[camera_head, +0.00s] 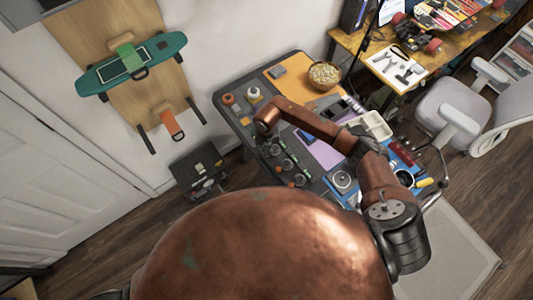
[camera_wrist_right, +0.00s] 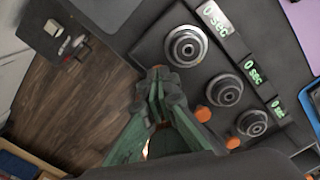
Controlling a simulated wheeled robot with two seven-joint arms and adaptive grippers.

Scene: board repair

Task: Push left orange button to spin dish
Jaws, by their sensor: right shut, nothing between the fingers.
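A dark station on the workbench has three round metal dishes in a row, each beside a green "0 SEC" display. In the right wrist view these are the left dish (camera_wrist_right: 187,46), the middle dish (camera_wrist_right: 225,90) and the right dish (camera_wrist_right: 252,122). The middle orange button (camera_wrist_right: 203,113) and right orange button (camera_wrist_right: 233,142) show clearly. The left orange button is mostly hidden behind my right gripper (camera_wrist_right: 156,75), whose green fingers are shut and empty. The fingertips are right by that button's place; I cannot tell whether they touch it. My left gripper is not seen.
The workbench (camera_head: 232,103) also holds a wooden bowl (camera_head: 324,75), a white tray (camera_head: 372,127) and small bottles. A dark box-like stool (camera_head: 198,168) stands on the floor left of the bench. A grey chair (camera_head: 450,105) is at the right.

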